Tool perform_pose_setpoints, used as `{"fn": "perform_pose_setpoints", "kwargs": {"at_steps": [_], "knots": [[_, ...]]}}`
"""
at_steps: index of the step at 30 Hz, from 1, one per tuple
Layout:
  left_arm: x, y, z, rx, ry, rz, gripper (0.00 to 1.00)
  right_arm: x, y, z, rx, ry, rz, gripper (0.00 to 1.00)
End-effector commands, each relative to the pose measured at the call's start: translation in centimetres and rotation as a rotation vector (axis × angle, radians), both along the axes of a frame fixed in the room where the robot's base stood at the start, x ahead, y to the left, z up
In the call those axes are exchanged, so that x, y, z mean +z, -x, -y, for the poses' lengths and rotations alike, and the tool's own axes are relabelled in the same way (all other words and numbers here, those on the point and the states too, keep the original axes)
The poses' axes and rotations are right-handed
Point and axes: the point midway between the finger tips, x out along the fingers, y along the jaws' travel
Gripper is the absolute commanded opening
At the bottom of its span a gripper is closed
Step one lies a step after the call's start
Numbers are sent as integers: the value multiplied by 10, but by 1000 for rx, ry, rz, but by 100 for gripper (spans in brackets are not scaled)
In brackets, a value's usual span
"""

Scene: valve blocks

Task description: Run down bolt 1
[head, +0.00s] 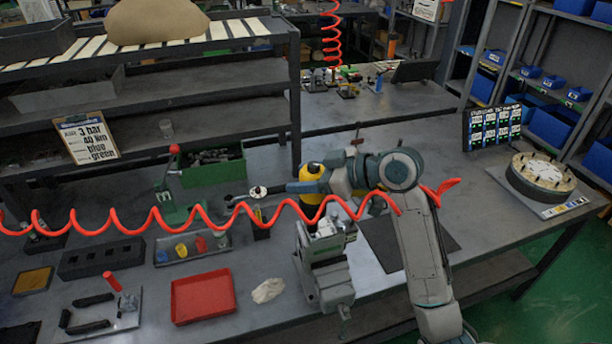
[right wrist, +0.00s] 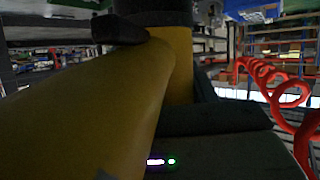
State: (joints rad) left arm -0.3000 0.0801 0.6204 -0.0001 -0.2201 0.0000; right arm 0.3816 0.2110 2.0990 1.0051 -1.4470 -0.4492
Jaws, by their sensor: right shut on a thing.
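A grey vise (head: 328,283) stands at the bench's front edge. A light metal valve block (head: 322,236) sits at its top, below and in front of my gripper. Bolt 1 cannot be made out at this size, and the tool's tip is not clear. My left gripper is not in view.
A red coiled hose (head: 155,222) crosses the view at the tool's height. A red tray (head: 204,296), a white cloth (head: 268,290) and a tray of coloured cups (head: 193,247) lie left of the vise. A dark mat (head: 435,236) lies to its right. A sign (head: 88,138) stands behind.

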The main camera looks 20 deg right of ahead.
Motion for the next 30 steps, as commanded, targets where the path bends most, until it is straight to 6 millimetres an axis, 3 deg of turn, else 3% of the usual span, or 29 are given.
{"fn": "perform_pose_setpoints", "kwargs": {"at_steps": [30], "knots": [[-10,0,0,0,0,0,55,-15,0,0,0,-3,5,14]]}}
